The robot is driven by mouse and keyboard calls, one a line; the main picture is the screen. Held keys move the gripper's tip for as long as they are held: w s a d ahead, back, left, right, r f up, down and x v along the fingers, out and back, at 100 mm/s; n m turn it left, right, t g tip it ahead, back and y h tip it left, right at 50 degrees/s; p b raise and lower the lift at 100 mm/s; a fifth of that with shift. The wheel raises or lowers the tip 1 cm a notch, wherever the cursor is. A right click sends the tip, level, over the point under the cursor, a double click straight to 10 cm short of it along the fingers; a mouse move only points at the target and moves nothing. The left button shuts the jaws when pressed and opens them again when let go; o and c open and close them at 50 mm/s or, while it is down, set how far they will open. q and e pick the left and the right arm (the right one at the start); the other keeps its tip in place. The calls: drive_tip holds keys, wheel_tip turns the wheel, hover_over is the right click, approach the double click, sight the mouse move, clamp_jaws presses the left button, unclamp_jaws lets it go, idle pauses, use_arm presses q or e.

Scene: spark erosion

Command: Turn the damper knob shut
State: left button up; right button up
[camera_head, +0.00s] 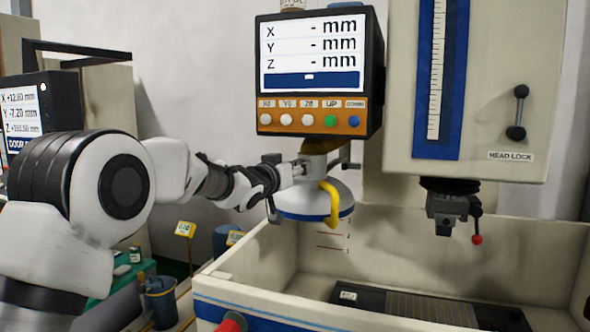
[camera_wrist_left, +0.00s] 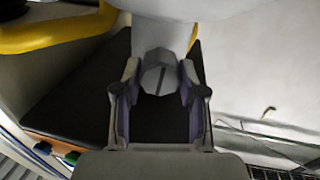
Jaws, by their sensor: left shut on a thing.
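The damper knob (camera_wrist_left: 158,78) shows in the left wrist view as a small grey faceted knob with a dark line down its face. It sits on a pale grey neck. My left gripper (camera_wrist_left: 160,70) has one finger on each side of the knob and is shut on it. In the head view my left gripper (camera_head: 298,171) reaches in from the left to the neck above a white hood (camera_head: 300,199) with a blue rim. The knob itself is hidden there by the fingers. My right gripper is in neither view.
A yellow handle (camera_head: 332,203) curves down the hood's front. A display box (camera_head: 318,75) hangs just above the gripper. A machine head (camera_head: 470,90) with a red-tipped lever (camera_head: 477,239) stands to the right. A white-walled tank (camera_head: 440,250) lies below, with open space inside.

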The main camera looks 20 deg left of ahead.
use_arm(q)
drive_tip(key=m+b, duration=0.2)
drive_tip(key=m, duration=0.2)
drive_tip(key=shift+f+m, duration=0.1)
drive_tip(key=shift+m, duration=0.3)
drive_tip(key=m+b, duration=0.2)
drive_tip(key=m, duration=0.2)
drive_tip(key=shift+m, duration=0.3)
drive_tip(key=m+b, duration=0.2)
drive_tip(key=m, duration=0.3)
drive_tip(key=shift+r+m+b, duration=0.25)
drive_tip(key=shift+m+b, duration=0.2)
drive_tip(key=shift+m, duration=0.95)
